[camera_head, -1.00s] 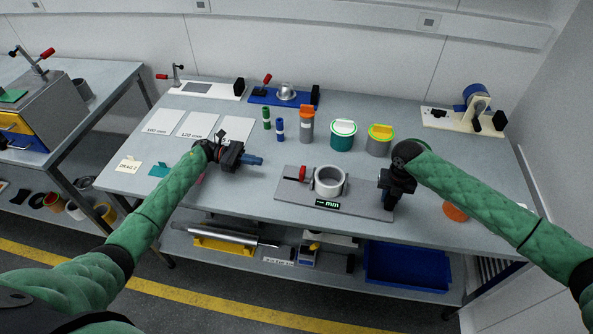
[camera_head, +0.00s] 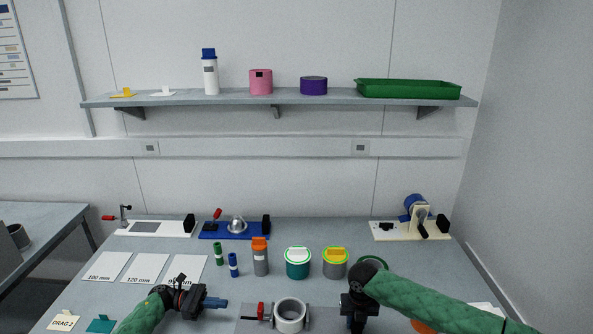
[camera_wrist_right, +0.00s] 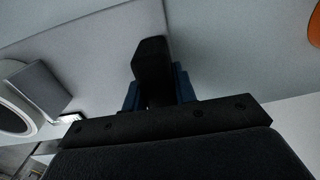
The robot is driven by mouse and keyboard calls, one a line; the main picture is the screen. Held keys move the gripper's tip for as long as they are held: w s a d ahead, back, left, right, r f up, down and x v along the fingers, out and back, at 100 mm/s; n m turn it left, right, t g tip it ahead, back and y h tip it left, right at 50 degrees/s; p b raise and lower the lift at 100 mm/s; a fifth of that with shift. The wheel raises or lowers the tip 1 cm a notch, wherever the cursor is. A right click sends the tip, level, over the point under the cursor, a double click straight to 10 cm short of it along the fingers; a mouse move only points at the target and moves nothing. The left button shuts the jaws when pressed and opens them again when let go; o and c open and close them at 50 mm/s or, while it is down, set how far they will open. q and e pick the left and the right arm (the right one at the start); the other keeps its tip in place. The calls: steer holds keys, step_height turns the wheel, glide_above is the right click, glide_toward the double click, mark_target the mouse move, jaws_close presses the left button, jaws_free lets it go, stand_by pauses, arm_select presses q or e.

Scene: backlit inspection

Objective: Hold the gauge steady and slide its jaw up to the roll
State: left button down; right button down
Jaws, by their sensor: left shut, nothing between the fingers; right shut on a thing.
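The gauge's grey plate (camera_head: 247,326) lies at the front of the bench, its front part cut off in the head view. The red part (camera_head: 260,310) of the gauge stands just left of the roll. My right gripper (camera_head: 354,322) is over the plate's right end. In the right wrist view its blue fingers (camera_wrist_right: 158,92) are shut on a black block (camera_wrist_right: 150,58). A grey upright block (camera_wrist_right: 40,90) is beside the roll (camera_wrist_right: 12,112). My left gripper (camera_head: 218,303) is shut and empty, left of the gauge and apart from it.
Behind the gauge stand an orange-capped grey bottle (camera_head: 260,260), a green tin (camera_head: 298,265) and a grey tin (camera_head: 335,266). White cards (camera_head: 146,268) lie at the left. A wall shelf (camera_head: 230,98) holds a green tray (camera_head: 408,89) and containers.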

arm_select(q)
steer(key=shift+s+d, duration=0.15)
steer(key=shift+d, duration=2.1)
steer(key=shift+s+d, duration=0.15)
steer(key=shift+d, duration=2.1)
arm_select(e)
steer(key=shift+f, duration=0.1)
arm_select(q)
steer(key=shift+d, duration=0.3)
steer(key=shift+w+a, duration=0.1)
steer(key=shift+a, duration=1.9)
steer(key=a, duration=1.2)
steer(key=shift+w, duration=0.3)
arm_select(e)
steer(key=c, duration=1.1)
jaws_free()
steer(key=shift+o, duration=0.3)
